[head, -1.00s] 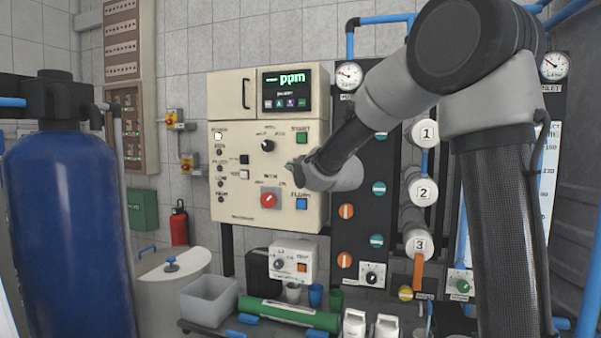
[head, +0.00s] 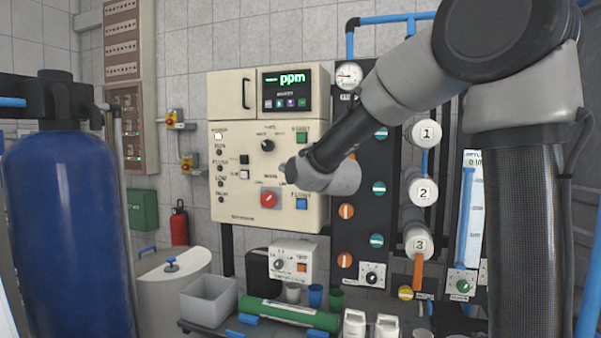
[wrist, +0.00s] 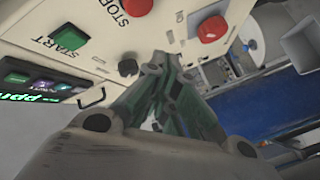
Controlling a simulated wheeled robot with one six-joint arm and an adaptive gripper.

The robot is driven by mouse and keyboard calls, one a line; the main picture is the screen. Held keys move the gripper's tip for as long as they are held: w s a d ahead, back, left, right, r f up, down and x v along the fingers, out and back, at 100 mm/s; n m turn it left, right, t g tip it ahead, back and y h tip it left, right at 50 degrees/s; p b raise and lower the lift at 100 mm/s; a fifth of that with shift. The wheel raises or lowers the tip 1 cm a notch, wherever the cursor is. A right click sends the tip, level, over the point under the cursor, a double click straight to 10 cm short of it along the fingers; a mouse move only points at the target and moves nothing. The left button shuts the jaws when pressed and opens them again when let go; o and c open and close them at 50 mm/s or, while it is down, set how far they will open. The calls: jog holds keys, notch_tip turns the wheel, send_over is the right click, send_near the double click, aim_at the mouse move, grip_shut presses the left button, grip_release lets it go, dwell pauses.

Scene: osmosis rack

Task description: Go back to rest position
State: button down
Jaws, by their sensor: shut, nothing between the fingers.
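My gripper (head: 288,172) is in front of the cream control panel (head: 232,165) in the head view, at the height of its middle controls. In the wrist view my gripper (wrist: 160,62) has its fingers together with nothing between them. A dark knob (wrist: 128,67), a green START button (wrist: 70,38) and a red button (wrist: 136,6) are near the fingers there. The fingertips appear apart from the panel, though the exact gap is hard to tell. The red switch (head: 269,199) shows below my gripper in the head view.
A blue tank (head: 65,230) stands at the left. White numbered housings (head: 423,192) and gauges are mounted on the rack at the right. A low bench holds a grey bin (head: 208,300), a green cylinder (head: 290,314) and several cups.

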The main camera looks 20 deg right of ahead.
dwell(0.3)
jog(key=s+d+f+m+g+h, duration=0.1)
jog(key=s+d+f+m+g, duration=0.1)
jog(key=s+f+m+g, duration=0.9)
jog(key=s+d+f+h, duration=0.1)
jog(key=s+d, duration=0.3)
jog(key=s, duration=0.6)
jog(key=s+d+f+g, duration=0.1)
jog(key=s+d, duration=0.4)
jog(key=s, duration=0.5)
jog(key=s+d+f+m+h, duration=0.1)
jog(key=s+d+f, duration=0.1)
jog(key=s+d, duration=0.3)
jog(key=s, duration=0.4)
jog(key=shift+s+d+g+h, duration=0.2)
jog(key=shift+s+g+h, duration=0.1)
jog(key=shift+s, duration=0.1)
jog(key=shift+f, duration=0.1)
